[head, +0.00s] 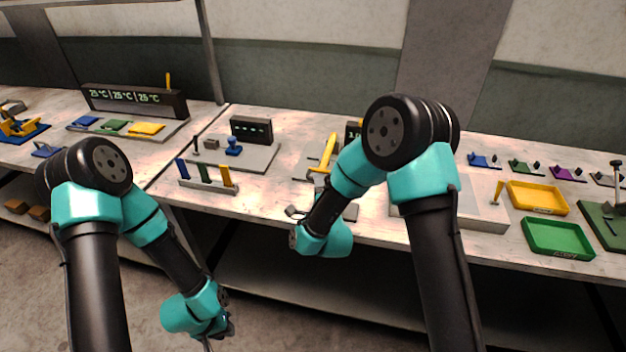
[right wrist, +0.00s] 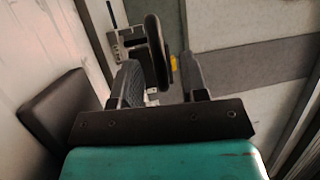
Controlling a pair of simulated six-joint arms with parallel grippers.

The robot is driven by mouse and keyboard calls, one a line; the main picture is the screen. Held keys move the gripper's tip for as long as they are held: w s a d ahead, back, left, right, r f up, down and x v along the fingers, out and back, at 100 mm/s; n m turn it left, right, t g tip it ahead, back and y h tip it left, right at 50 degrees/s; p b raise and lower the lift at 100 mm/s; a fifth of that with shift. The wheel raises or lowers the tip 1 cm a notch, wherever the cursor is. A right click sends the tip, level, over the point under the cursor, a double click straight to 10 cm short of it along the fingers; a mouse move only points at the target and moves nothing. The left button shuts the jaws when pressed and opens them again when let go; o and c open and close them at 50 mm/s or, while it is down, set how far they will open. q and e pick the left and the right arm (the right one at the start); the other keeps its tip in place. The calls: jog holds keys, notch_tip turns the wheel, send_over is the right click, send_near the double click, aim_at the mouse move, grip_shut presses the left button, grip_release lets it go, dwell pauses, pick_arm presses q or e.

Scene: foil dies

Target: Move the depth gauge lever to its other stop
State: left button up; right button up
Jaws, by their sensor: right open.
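A yellow lever (head: 326,156) stands tilted on a small grey base near the middle of the bench in the head view. A dark display (head: 353,131) behind it is partly hidden by my right arm. I cannot tell for sure that this is the depth gauge. My right gripper (right wrist: 162,78) is open in the right wrist view, with a dark round disc (right wrist: 157,52) showing between or beyond its fingers and a small yellow part beside it. Contact cannot be told. My left gripper (head: 212,335) hangs low in front of the bench, its fingers mostly hidden.
A grey base with a blue knob (head: 233,146) and a display stands left of the yellow lever. A rack of coloured upright pieces (head: 207,183) lies before it. A yellow tray (head: 538,197) and a green tray (head: 558,238) are at the right.

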jog(key=shift+w+a+r, duration=0.1)
jog(key=shift+w+r, duration=0.05)
jog(key=shift+w, duration=1.05)
jog(key=shift+c, duration=0.5)
grip_shut()
